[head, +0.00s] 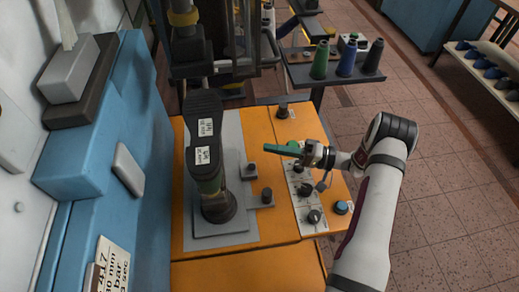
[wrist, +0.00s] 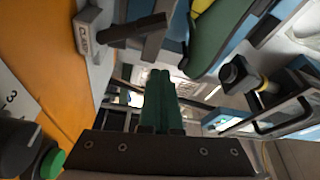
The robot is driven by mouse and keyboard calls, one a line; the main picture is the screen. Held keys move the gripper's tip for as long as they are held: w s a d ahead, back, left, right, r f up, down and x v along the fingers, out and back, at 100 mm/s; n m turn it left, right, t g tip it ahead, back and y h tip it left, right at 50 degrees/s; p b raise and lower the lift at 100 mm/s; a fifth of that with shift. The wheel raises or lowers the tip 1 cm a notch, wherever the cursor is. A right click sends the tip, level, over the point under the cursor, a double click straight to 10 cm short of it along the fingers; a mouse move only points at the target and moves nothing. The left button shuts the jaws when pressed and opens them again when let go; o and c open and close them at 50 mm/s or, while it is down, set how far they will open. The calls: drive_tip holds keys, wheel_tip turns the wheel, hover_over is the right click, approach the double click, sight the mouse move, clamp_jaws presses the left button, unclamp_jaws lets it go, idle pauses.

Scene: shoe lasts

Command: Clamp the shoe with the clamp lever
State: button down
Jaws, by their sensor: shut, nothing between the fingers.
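The shoe (head: 203,125) is upside down on its stand, black sole up with white labels, on a grey plate (head: 245,233). In the wrist view a dark green form (wrist: 215,38) at the upper right appears to be part of it. The clamp lever (wrist: 137,32), a dark bar on a grey block with a partly readable label, stands at the wrist view's upper left. My gripper (head: 268,148) is shut and empty, its green fingers (wrist: 160,95) pointing left toward the shoe. It is apart from both shoe and lever. In the head view, I cannot tell which small dark fitting is the lever.
A control panel (head: 308,213) with several knobs lies under and beside my gripper on the orange table (head: 262,262). A dark post (head: 283,110) stands at the table's far side. A blue machine (head: 130,215) borders the left. A shelf with thread cones (head: 346,58) stands behind.

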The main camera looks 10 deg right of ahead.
drive_tip(key=v, duration=0.5)
drive_tip(key=shift+d+f, duration=0.25)
drive_tip(key=shift+f, duration=0.05)
